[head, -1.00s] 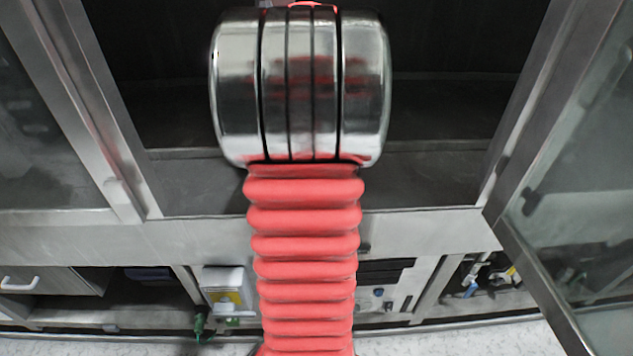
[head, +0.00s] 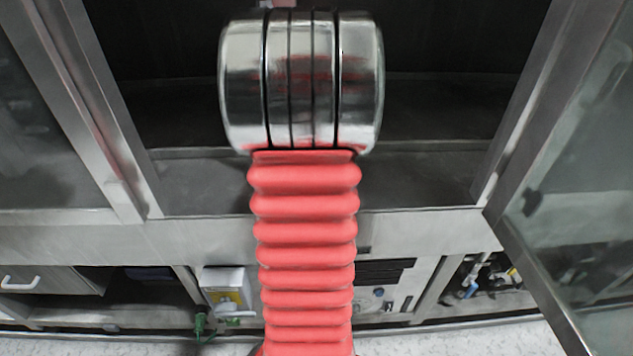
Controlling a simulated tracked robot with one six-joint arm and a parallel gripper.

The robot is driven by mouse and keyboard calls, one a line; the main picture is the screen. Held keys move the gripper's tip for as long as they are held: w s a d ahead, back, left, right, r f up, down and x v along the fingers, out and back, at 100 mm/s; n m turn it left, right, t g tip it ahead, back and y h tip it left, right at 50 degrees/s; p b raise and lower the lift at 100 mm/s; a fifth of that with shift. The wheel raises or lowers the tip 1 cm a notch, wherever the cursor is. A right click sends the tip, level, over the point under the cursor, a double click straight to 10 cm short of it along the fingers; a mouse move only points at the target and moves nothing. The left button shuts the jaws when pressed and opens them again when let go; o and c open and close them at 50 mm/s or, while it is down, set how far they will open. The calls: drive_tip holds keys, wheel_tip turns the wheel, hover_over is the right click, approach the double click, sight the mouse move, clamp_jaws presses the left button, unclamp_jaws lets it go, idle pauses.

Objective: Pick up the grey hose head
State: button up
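My own arm fills the middle of the head view, with a red ribbed sleeve below a shiny metal joint. It reaches forward into the dark opening of the washer cabinet (head: 440,165). My gripper is not in view; it is hidden behind the joint or beyond the top edge. I cannot see the grey hose head anywhere in this view.
A metal frame post (head: 100,120) bounds the opening on the left. An open glass door (head: 575,190) stands at the right. Below the sill (head: 180,235) are a white box (head: 225,285), a drawer (head: 45,282) and valves (head: 475,280).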

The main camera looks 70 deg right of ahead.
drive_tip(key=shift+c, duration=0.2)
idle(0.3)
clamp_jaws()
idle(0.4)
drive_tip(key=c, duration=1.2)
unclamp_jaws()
